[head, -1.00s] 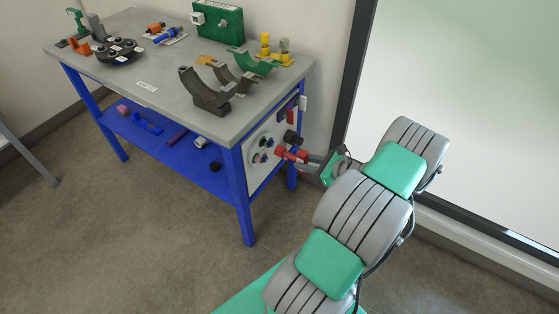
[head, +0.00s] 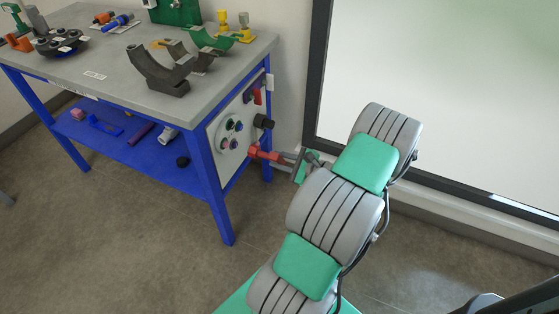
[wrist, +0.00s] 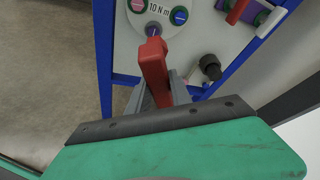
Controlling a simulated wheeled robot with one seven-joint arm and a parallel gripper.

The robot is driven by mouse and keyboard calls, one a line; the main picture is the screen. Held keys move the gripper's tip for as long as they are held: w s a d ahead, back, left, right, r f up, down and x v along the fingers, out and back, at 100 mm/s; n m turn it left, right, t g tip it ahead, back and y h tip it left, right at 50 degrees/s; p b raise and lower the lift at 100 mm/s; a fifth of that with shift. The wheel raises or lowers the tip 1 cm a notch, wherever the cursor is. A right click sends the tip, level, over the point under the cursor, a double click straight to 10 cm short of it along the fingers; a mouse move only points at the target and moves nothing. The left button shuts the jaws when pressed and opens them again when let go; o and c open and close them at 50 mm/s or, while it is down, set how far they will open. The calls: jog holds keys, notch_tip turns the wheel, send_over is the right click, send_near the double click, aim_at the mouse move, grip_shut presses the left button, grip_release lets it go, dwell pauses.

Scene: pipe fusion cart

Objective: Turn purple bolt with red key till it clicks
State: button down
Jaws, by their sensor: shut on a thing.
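The red key (wrist: 153,62) is held between the fingers of my gripper (wrist: 158,95), which is shut on it. In the head view the red key (head: 264,154) reaches the lower part of the white side panel (head: 229,158) of the bench, and my gripper (head: 297,163) is to its right. In the wrist view the key's far end is at a purplish bolt (wrist: 153,27) below the "10 N m" label. Whether it is fully seated is hidden by the key. A green-ringed bolt (wrist: 137,5) and a blue-purple bolt (wrist: 179,15) are beside the label.
A black knob (wrist: 210,66) sticks out to the right of the key. A red handle (wrist: 237,11) is further up. The blue bench leg (head: 211,195) is left of the panel. A wall and framed white board (head: 440,90) stand close on the right.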

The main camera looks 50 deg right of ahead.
aim_at(261, 152)
jog(key=shift+w+a+p, duration=0.2)
jog(key=shift+w+a, duration=0.15)
jog(key=shift+w, duration=0.7)
jog(key=shift+w+a+p, duration=0.15)
jog(key=shift+w+a, duration=0.2)
jog(key=shift+w, duration=0.65)
jog(key=shift+w+a+p, duration=0.2)
jog(key=shift+w+a, duration=0.15)
jog(key=shift+w, duration=0.7)
jog(key=shift+w+a, duration=0.15)
jog(key=shift+w, duration=0.05)
jog(key=shift+r+m+g+y+p, duration=0.1)
jog(key=shift+m+g+y+p, duration=0.25)
jog(key=shift+m+p, duration=0.5)
jog(key=shift+y+p, duration=0.25)
jog(key=shift+p, duration=0.1)
jog(key=shift+m, duration=0.25)
jog(key=shift+m+g+y+p, duration=0.25)
jog(key=shift+m+y+p, duration=0.3)
jog(key=shift+m, duration=0.35)
